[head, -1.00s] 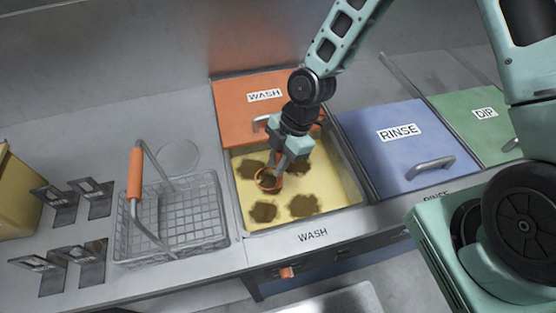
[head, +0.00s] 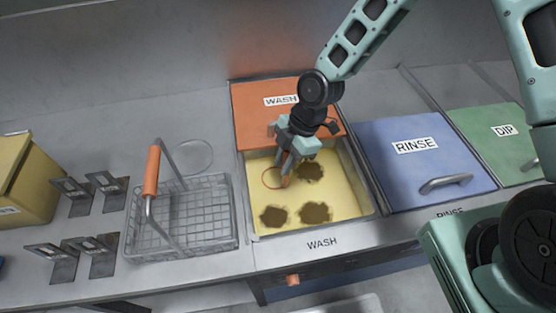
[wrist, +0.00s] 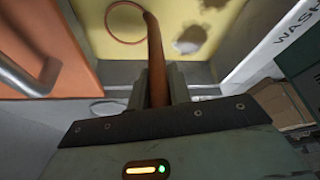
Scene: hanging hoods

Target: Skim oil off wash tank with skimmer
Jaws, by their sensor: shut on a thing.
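The open wash tank (head: 371,206) holds yellow liquid with three brown oil patches: one at the back right (head: 311,172), one at the front left (head: 274,215) and one at the front right (head: 314,212). My gripper (head: 287,160) is above the tank's back part, shut on the orange handle of the skimmer (head: 273,178). The skimmer's ring is over the back left of the liquid, with plain yellow showing inside it. In the wrist view the skimmer (wrist: 156,55) runs up from my fingers (wrist: 158,88) to its thin ring. I cannot tell whether the ring touches the liquid.
The orange WASH lid (head: 260,115) lies behind the opening. A wire basket (head: 190,225) with an orange handle stands left of the tank. The blue RINSE lid (head: 420,165) and green DIP lid (head: 490,140) are closed on the right. A yellow box (head: 25,180) is far left.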

